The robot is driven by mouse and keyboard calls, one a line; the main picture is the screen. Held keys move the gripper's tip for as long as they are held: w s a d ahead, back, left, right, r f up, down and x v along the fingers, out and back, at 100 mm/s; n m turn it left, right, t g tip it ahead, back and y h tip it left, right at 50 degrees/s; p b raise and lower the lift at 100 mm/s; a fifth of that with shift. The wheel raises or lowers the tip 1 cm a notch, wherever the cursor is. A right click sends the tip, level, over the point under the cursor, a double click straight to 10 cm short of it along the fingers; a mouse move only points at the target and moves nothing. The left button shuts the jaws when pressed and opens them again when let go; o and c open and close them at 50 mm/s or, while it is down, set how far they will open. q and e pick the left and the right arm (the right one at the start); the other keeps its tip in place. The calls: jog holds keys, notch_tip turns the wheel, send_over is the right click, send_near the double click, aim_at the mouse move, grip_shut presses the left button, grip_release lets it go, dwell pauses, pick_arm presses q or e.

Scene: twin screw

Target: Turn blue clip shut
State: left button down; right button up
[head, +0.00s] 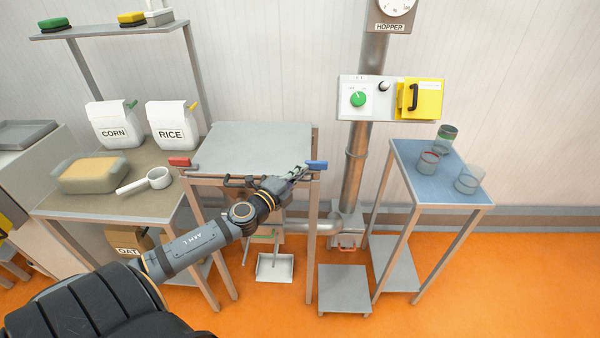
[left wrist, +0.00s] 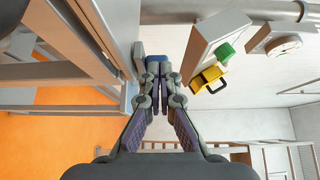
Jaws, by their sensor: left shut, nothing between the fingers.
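The blue clip (head: 317,165) sits at the right end of the front edge of the grey-topped metal table (head: 255,140). My left gripper (head: 302,171) is shut and empty, its fingertips just left of the blue clip. In the left wrist view, the blue clip (left wrist: 154,60) shows just beyond the tips of my left gripper (left wrist: 156,75), which hide part of it. I cannot tell whether they touch. A red clip (head: 180,161) sits at the table's left end. My right gripper is not in view.
A side table (head: 130,200) with a scoop (head: 150,180) and bags stands left. A blue-topped stand (head: 410,165) with several clear cups is at right. A steel pipe (head: 360,180) and a control box (head: 350,112) with a green knob stand behind the clip.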

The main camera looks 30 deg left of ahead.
pick_arm(q)
jog(key=shift+w+a+r, duration=0.1)
jog(key=shift+w+a, duration=0.05)
jog(key=shift+a, duration=0.35)
jog(key=shift+a+r, duration=0.1)
jog(key=shift+a+r, duration=0.1)
jog(key=shift+a, duration=0.05)
dwell(0.4)
